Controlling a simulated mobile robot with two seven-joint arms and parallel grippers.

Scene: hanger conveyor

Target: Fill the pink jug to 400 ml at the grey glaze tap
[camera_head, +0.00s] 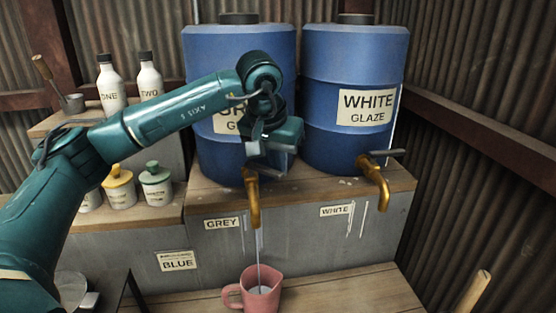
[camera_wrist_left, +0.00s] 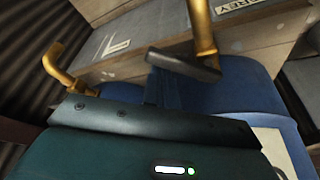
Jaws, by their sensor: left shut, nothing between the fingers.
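The pink jug (camera_head: 271,288) stands upright on the lower wooden shelf, under the brass grey glaze tap (camera_head: 253,200). A thin pale stream (camera_head: 258,250) runs from the tap into the jug, and some pale liquid (camera_head: 261,290) shows inside. I cannot read the level. My left gripper (camera_head: 256,166) is shut and empty at the top of the grey tap. In the left wrist view its fingers (camera_wrist_left: 163,88) are close to the tap's dark lever (camera_wrist_left: 183,65); I cannot tell if they touch. The grey barrel (camera_head: 240,55) stands behind my arm. My right gripper is not in view.
The white glaze barrel (camera_head: 352,65) and its brass tap (camera_head: 375,180) stand to the right. Bottles (camera_head: 149,78) and small lidded jars (camera_head: 156,185) stand on the left. The lower shelf (camera_head: 350,292) is clear right of the jug. A wooden handle (camera_head: 473,290) sticks up at lower right.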

